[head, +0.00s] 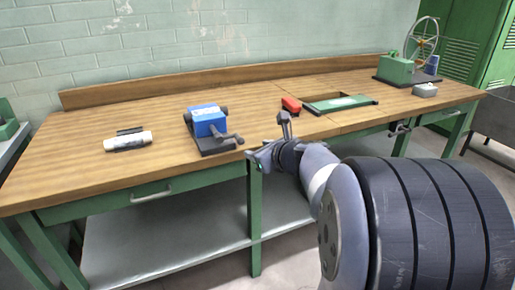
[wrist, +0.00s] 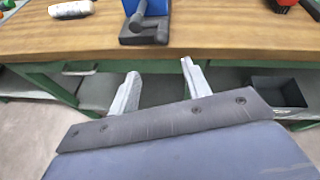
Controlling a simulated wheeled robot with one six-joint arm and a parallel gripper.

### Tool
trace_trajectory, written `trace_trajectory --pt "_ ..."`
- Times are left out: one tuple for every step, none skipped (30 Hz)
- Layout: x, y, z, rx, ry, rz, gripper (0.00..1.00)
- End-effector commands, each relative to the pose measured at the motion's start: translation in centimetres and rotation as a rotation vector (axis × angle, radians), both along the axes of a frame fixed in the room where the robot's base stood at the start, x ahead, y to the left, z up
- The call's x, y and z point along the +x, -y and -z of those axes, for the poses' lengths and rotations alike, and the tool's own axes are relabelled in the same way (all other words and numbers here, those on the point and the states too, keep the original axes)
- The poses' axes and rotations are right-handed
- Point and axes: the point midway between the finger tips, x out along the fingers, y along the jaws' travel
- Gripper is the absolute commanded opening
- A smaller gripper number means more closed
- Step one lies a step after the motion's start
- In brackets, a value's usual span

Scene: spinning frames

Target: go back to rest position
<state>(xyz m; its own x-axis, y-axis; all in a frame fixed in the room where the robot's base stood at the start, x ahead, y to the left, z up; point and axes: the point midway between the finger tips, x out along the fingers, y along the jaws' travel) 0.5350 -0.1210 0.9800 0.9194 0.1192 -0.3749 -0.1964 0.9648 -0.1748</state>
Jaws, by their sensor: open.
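My gripper (head: 284,137) is at the front edge of the wooden workbench (head: 95,163) in the head view, with my arm reaching in from the lower right. In the wrist view my gripper (wrist: 158,85) shows two pale fingers spread wide apart, with nothing between them. It is open and empty, in front of the bench edge. A blue device on a dark base (head: 208,123) stands on the bench to the left of my gripper. Its dark base (wrist: 144,36) also shows beyond the fingers in the wrist view.
A white cylinder (head: 127,141) lies at the bench's left. A red block (head: 291,104) and a green-edged frame (head: 345,103) lie behind my gripper. A green machine with a wheel (head: 396,69) stands at the far right. A dark bin (wrist: 278,95) sits under the bench.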

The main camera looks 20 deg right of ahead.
Motion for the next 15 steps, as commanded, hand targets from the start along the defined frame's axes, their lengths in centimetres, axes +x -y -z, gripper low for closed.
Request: trace_trajectory --pt "0.0 0.0 0.0 0.000 0.000 0.000 0.46" --pt "0.0 0.0 0.0 0.000 0.000 0.000 0.46" --pt "0.0 0.0 0.0 0.000 0.000 0.000 0.46" --pt "0.0 0.0 0.0 0.000 0.000 0.000 0.46" --pt "0.0 0.0 0.0 0.000 0.000 0.000 0.46" --pt "0.1 0.0 0.0 0.000 0.000 0.000 0.46" --pt "0.1 0.0 0.1 0.000 0.000 -0.001 0.46" --pt "0.2 0.0 0.1 0.000 0.000 -0.001 0.46" --pt "0.4 -0.1 0.2 0.001 0.000 -0.001 0.46" --pt "0.6 -0.1 0.3 0.002 -0.001 -0.001 0.46" --pt "0.9 -0.1 0.4 0.002 -0.001 -0.001 0.46" --pt "1.3 -0.2 0.6 0.002 -0.001 -0.001 0.46" --pt "1.6 -0.2 0.8 0.003 -0.001 -0.001 0.46" --pt "2.0 -0.2 1.0 0.002 -0.001 0.000 0.46" --pt "2.6 -0.3 1.2 0.001 -0.002 -0.001 0.46"
